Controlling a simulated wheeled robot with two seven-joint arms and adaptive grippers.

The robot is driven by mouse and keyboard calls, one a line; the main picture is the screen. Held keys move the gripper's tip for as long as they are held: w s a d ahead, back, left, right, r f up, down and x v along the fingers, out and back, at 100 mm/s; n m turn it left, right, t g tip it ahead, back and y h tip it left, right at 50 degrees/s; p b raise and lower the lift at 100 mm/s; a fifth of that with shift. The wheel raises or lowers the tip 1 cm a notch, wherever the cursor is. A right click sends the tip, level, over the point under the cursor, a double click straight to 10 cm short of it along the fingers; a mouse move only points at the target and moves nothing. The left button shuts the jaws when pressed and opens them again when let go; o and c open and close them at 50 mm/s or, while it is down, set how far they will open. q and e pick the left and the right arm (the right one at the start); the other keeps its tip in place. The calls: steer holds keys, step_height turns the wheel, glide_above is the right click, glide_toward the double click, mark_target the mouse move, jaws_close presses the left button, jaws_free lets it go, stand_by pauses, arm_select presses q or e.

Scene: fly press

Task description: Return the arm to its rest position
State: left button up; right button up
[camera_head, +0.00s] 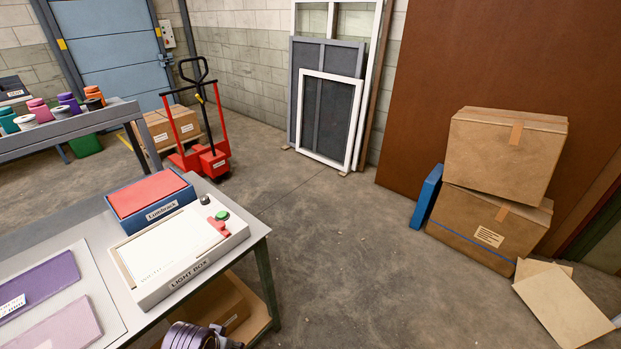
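Neither of my grippers shows in the head view. A ribbed grey rounded part with a dark end shows at the bottom edge, left of centre, in front of the table. It looks like a piece of one of my arms, but I cannot tell which. It is cut off by the frame, and no fingertips are visible on it. No fly press is in view.
A grey table (257,231) at the lower left holds a light box (165,255), a red-topped blue box (150,196) and purple sheets (40,285). Behind stand a red pallet truck (212,160) and framed screens (328,120). Cardboard boxes (505,155) stand at right. The middle floor is clear.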

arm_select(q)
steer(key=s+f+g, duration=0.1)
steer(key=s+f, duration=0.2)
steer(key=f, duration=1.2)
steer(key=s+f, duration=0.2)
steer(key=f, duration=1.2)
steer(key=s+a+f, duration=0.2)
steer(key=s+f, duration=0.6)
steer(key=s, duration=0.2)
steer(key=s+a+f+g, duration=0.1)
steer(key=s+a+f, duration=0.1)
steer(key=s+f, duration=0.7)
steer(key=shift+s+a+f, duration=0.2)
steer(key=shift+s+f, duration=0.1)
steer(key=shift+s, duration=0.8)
